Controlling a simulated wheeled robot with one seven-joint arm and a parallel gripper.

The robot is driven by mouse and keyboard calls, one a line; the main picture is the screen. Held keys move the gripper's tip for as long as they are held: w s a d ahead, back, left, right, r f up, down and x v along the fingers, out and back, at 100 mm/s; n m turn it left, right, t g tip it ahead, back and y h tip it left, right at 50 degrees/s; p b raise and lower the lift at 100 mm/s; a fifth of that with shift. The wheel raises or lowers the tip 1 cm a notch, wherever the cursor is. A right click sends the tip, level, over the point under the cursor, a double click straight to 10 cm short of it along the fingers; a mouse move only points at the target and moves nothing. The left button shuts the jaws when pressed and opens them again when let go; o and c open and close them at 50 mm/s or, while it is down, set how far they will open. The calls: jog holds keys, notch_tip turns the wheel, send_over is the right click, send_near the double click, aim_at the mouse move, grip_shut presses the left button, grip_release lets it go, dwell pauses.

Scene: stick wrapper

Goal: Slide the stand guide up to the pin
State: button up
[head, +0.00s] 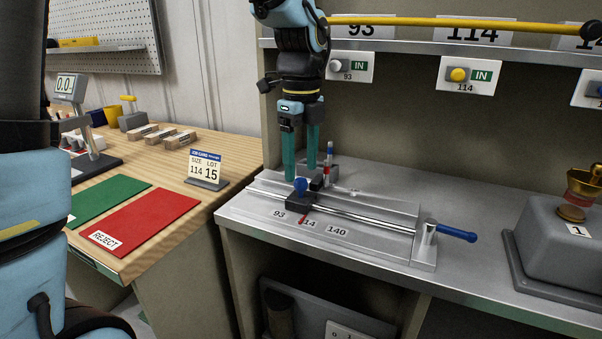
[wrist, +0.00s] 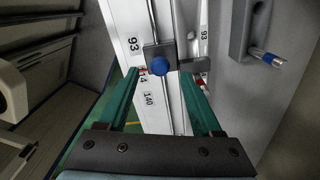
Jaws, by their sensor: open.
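The stand guide (head: 301,202) is a dark block with a blue knob (head: 300,186), seated on the chrome rail of a metal fixture. Its red pointer is by the 114 mark, between 93 and 140. My gripper (head: 301,174) points down with its teal fingers apart, just above and behind the knob. In the wrist view the guide (wrist: 152,53) and knob lie between the fingertips; contact cannot be told.
A blue-handled lever (head: 456,234) sits at the rail's right end. A grey block (head: 562,255) with a brass piece stands farther right. A size card (head: 206,170) reads 114, lot 15. A shelf edge with a yellow bar (head: 430,22) runs above the bench.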

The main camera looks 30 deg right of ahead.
notch_tip(320, 180, up, 8)
dwell(0.7)
